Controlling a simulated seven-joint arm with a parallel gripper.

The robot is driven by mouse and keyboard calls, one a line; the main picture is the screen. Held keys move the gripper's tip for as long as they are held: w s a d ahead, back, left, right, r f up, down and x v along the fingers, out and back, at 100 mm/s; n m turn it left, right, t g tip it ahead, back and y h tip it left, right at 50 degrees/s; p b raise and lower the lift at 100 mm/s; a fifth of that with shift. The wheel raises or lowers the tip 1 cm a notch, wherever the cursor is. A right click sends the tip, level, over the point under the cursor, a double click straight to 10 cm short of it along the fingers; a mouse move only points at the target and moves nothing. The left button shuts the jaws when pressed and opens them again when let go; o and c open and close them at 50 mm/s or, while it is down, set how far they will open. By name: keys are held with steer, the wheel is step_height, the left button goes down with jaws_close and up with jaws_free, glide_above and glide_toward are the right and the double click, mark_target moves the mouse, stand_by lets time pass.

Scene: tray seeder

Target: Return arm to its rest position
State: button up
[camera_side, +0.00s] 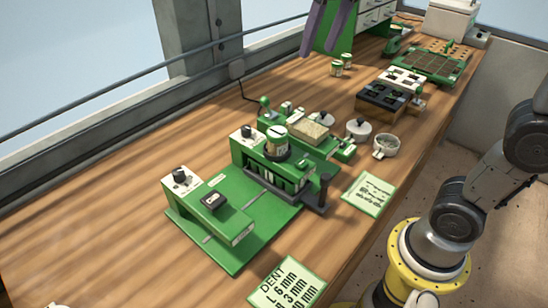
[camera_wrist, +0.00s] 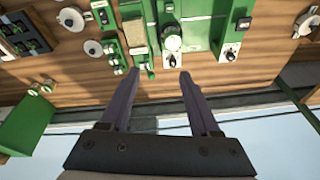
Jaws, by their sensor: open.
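My gripper (camera_side: 320,48) shows at the top of the side view as two purple-grey fingers, cut off by the frame edge. In the wrist view my gripper (camera_wrist: 158,74) has its two fingers spread apart with nothing between them. It is above the bench, and the green seeder machine (camera_side: 270,165) lies beyond the fingertips in the wrist view. The seeder has a green base plate (camera_side: 255,215) and a white round canister with a dark band (camera_side: 277,140) on it. The rest of the arm between gripper and base is mostly out of view.
The left bench is clear.

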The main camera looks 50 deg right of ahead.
steer(key=s+d+f+n+t, duration=0.1)
steer(key=s+f+n+t, duration=0.1)
steer(key=s+f, duration=1.2)
steer(key=shift+s+d+f+t, duration=0.2)
steer(key=shift+s+f+t, duration=0.1)
steer(key=shift+s, duration=0.25)
